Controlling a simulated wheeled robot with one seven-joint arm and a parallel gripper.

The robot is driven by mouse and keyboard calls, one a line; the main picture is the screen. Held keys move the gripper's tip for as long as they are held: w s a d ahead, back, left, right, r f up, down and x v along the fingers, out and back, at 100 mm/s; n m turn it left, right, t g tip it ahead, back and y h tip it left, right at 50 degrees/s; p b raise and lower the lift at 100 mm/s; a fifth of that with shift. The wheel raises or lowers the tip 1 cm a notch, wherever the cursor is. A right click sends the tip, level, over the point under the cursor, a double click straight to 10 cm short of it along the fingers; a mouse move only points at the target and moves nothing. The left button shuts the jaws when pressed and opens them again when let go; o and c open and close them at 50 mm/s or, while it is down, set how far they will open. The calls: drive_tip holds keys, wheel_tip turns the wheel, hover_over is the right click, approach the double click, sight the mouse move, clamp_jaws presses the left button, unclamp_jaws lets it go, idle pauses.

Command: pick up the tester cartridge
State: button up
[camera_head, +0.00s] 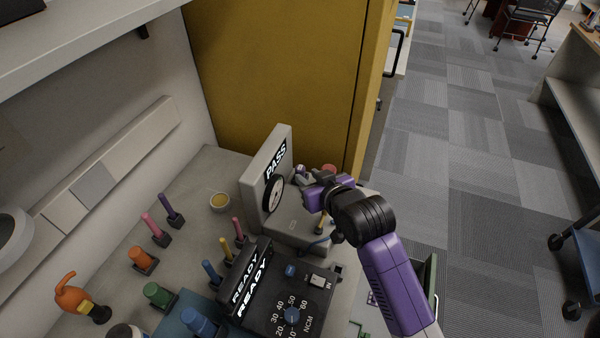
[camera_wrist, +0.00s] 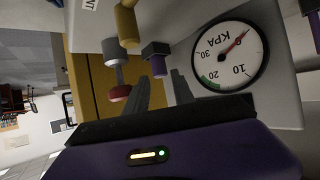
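The grey tester (camera_head: 262,170) shows PASS and has a round gauge on its face. The gauge (camera_wrist: 229,55) is large in the wrist view and marked KPA. A small purple piece with a dark collar (camera_wrist: 157,64), which looks like the tester cartridge, sticks out beside the gauge. My gripper (camera_wrist: 160,76) is open, its two dark fingers apart, with the purple piece just beyond the gap between the tips. I cannot tell whether they touch. In the head view my gripper (camera_head: 308,178) is in front of the tester and hides part of it.
A brass cylinder (camera_wrist: 127,26) and a red knob (camera_wrist: 120,93) are close to my fingers. Coloured pegs in holders, including a purple one (camera_head: 168,206), stand left on the bench. A black READY unit (camera_head: 282,290) is at the front. A yellow cabinet (camera_head: 280,75) stands behind.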

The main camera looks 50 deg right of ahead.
sight(301, 169)
drive_tip(key=x, duration=0.3)
drive_tip(key=shift+w+d+r+p, duration=0.2)
drive_tip(key=shift+w+d+p, duration=0.1)
drive_tip(key=shift+p, duration=0.1)
drive_tip(key=shift+w+d+f, duration=0.15)
drive_tip(key=shift+w+f, duration=0.2)
drive_tip(key=shift+w, duration=0.15)
drive_tip(key=shift+c, duration=0.4)
clamp_jaws()
drive_tip(key=shift+r, duration=0.1)
